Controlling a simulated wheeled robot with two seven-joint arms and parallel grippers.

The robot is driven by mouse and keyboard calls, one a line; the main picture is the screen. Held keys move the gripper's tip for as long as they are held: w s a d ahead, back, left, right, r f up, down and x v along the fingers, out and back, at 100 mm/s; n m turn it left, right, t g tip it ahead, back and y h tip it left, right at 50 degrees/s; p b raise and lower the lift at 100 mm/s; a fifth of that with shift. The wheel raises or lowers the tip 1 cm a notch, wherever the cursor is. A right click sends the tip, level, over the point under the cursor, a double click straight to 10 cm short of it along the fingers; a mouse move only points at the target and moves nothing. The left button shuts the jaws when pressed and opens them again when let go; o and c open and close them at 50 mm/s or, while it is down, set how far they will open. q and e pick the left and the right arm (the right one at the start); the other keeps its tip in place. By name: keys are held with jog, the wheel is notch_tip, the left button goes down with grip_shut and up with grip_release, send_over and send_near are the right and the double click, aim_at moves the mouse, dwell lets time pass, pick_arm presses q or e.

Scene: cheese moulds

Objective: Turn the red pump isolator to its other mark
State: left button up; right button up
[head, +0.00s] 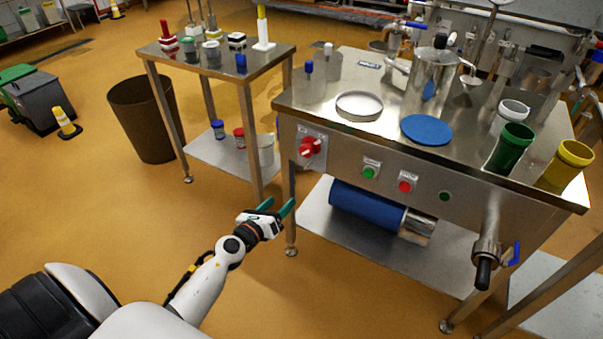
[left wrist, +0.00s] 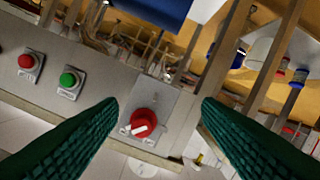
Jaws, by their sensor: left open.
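The red pump isolator (head: 311,145) is a round red knob with a pale bar on a grey plate at the left end of the steel table's front panel. In the left wrist view the knob (left wrist: 145,121) lies between my finger lines, a little below the middle, its bar tilted. Its marks are too small to read. My left gripper (head: 277,206) has green fingers spread open and empty. It is below and left of the isolator in the head view, apart from it. My right gripper is out of view.
A green button (head: 370,173) and a red button (head: 407,186) sit right of the isolator. A blue cylinder (head: 365,206) lies beneath the panel. A smaller steel table (head: 215,62) stands to the left, with a brown bin (head: 145,118) beside it. The front floor is clear.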

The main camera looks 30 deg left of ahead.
pick_arm(q)
notch_tip(320, 180, up, 7)
jog(key=w+m+t+b, duration=0.1)
jog(key=m+t+b, duration=0.1)
jog(key=m, duration=0.5)
send_near(304, 153)
jog(key=w, duration=0.2)
jog(key=shift+h, duration=0.4)
jog(key=w, duration=0.2)
jog(key=w+b, duration=0.1)
jog(key=w, duration=0.2)
jog(key=shift+w+r, duration=0.2)
jog(key=shift+w, duration=0.6)
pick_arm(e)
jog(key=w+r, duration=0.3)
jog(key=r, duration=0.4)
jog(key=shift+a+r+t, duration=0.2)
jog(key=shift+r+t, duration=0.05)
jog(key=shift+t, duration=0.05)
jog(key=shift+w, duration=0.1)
pick_arm(q)
jog(key=c, duration=1)
